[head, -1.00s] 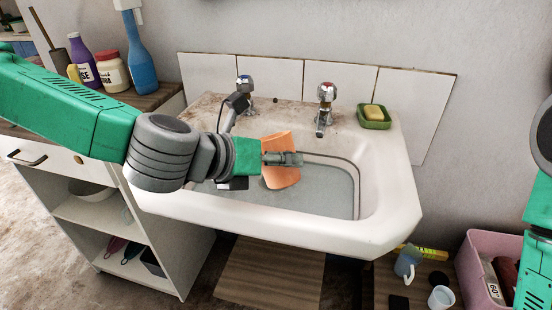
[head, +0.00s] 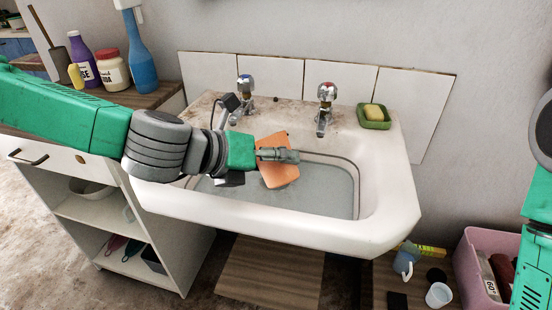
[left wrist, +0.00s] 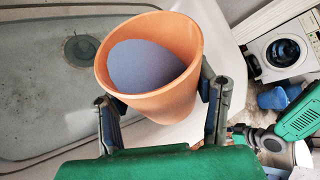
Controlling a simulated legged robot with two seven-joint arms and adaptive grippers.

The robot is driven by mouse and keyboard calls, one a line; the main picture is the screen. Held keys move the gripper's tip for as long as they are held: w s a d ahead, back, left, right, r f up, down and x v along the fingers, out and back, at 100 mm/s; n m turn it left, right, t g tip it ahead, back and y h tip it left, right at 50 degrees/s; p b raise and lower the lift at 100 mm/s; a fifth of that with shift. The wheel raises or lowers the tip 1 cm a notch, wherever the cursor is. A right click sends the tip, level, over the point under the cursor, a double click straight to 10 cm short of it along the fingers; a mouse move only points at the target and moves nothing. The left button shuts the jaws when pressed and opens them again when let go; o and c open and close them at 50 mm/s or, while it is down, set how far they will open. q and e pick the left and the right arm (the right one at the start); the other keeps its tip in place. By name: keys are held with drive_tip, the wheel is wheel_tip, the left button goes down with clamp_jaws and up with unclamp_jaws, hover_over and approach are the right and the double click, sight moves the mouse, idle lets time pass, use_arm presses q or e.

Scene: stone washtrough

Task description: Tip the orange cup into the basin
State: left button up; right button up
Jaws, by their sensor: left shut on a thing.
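The orange cup (head: 280,174) is held tilted over the basin (head: 330,187) of the white washtrough. My left gripper (head: 284,155) is shut on the cup, with a finger across its near side in the head view. In the left wrist view the cup (left wrist: 178,103) stands between the two fingers of the gripper (left wrist: 162,100), its mouth open to the camera. A smooth blue-grey surface shows inside the cup. No stream from the cup is visible. The basin floor and its round drain (left wrist: 82,50) show beside the cup. My right gripper is out of view.
Two taps (head: 325,108) stand at the back of the trough, and a green soap dish (head: 373,117) sits at its back right corner. Bottles (head: 138,62) and jars stand on the left counter. A pink bin (head: 475,265) and cups are at the lower right.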

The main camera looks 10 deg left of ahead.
use_arm(q)
drive_tip(key=shift+w+a+n+g+h+p, duration=0.15)
drive_tip(key=shift+a+n+g+h+p, duration=0.25)
drive_tip(key=shift+n+p, duration=0.1)
drive_tip(key=shift+d, duration=0.2)
drive_tip(key=shift+a+f, duration=0.1)
idle(0.4)
drive_tip(key=shift+w+a+n+g+h+p, duration=0.15)
drive_tip(key=shift+n+g+h+p, duration=0.2)
drive_tip(key=shift+n+h, duration=0.3)
drive_tip(key=shift+f, duration=0.1)
idle(0.8)
drive_tip(key=shift+a+f+n+g+h+p, duration=0.1)
drive_tip(key=shift+f+n+g+h+p, duration=0.15)
drive_tip(key=shift+n+g+h, duration=0.3)
